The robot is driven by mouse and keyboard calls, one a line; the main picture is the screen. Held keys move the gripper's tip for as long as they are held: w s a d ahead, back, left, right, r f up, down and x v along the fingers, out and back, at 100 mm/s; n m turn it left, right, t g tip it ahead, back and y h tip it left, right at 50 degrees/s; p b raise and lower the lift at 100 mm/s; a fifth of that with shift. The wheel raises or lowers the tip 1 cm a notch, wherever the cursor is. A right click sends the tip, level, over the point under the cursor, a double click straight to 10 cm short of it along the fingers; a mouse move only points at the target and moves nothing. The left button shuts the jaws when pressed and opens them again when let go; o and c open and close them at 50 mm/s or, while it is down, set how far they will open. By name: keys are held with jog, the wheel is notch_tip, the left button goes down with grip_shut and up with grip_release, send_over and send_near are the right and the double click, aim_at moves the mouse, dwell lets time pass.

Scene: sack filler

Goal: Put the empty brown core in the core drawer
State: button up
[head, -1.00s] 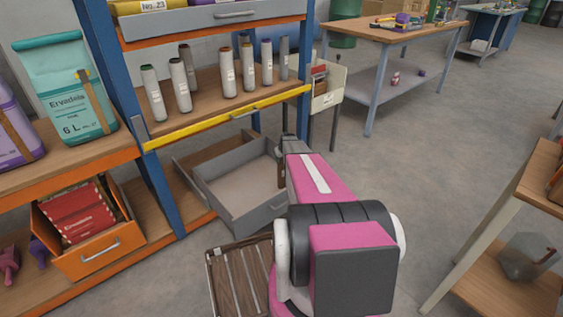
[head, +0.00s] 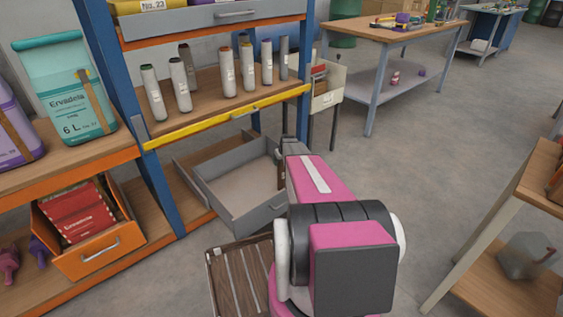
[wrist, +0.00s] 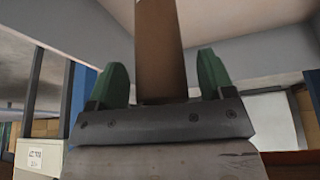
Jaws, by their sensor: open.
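A plain brown upright piece, which looks like the empty core (wrist: 158,45), stands between the two green fingers of my gripper (wrist: 163,75) in the wrist view. The fingers are open, with a narrow gap on either side of it. Its upper end is out of frame. In the head view, my gripper is mostly hidden by my pink arm, near the right front corner of an open grey drawer (head: 268,212). That drawer is low under the shelf, pulled out, and its visible floor is bare. I see no label saying it is the core drawer.
Several labelled tubes (head: 227,73) stand on the shelf above a yellow rail (head: 230,120). An orange drawer (head: 88,262) with red packs is at lower left. A slatted brown piece (head: 240,280) lies before the grey drawer. Open floor (head: 440,130) extends to the right.

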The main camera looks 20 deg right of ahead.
jog(key=a+v, duration=0.1)
jog(key=v, duration=1.1)
jog(key=s+a+r+g, duration=0.1)
jog(key=s+a+r, duration=0.2)
jog(key=s+a, duration=0.4)
jog(key=s+a+r+m+g, duration=0.1)
jog(key=s+a+r+g, duration=0.1)
jog(key=s+a, duration=0.6)
jog(key=s+a+r+g, duration=0.1)
jog(key=s+a+r, duration=0.3)
jog(key=s+a, duration=0.4)
jog(key=s, duration=0.6)
jog(key=shift+s+m+h, duration=0.15)
jog(key=shift+m+h, duration=0.15)
jog(key=shift+m, duration=0.1)
